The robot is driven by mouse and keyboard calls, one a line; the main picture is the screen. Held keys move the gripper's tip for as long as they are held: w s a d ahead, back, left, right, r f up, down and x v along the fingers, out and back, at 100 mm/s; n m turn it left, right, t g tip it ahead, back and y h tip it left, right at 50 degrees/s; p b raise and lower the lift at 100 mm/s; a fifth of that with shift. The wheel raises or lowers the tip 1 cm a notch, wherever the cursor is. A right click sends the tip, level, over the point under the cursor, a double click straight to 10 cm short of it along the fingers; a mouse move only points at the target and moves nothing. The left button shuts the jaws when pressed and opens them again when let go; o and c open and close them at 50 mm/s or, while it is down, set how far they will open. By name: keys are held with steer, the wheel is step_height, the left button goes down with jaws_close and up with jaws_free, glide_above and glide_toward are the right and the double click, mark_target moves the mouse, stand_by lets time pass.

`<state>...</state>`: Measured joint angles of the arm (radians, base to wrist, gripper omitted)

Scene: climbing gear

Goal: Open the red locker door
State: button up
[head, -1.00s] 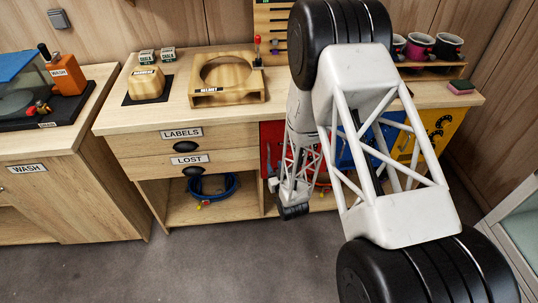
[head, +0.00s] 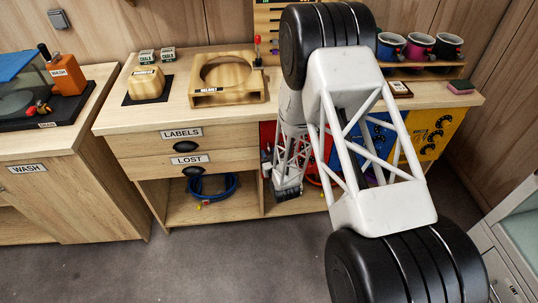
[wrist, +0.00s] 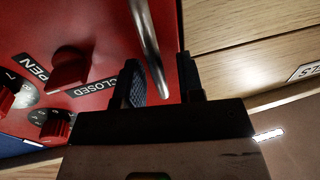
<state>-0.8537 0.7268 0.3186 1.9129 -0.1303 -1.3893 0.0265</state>
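The red locker door (wrist: 105,25) fills the left of the wrist view. It carries a red knob (wrist: 70,66) between OPEN and CLOSED labels; which one the knob marks I cannot tell. A metal bar handle (wrist: 148,45) runs down the door near its edge. My gripper (wrist: 161,82) is open, with a black finger on each side of the handle's lower end. I see a gap between the handle and the fingers. In the head view, only a strip of the red door (head: 267,133) shows; my arm hides most of it. The door looks shut.
Blue (head: 376,143) and yellow (head: 436,130) lockers stand to the right. Wooden drawers (head: 160,148) and a shelf with a coiled blue rope (head: 212,187) lie to the left. A worktop (head: 110,115) with a wooden helmet stand (head: 228,80) is above. The floor in front is clear.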

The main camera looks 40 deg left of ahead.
jaws_close()
steer(key=shift+s+d, duration=0.1)
steer(key=shift+d, duration=0.05)
stand_by(0.4)
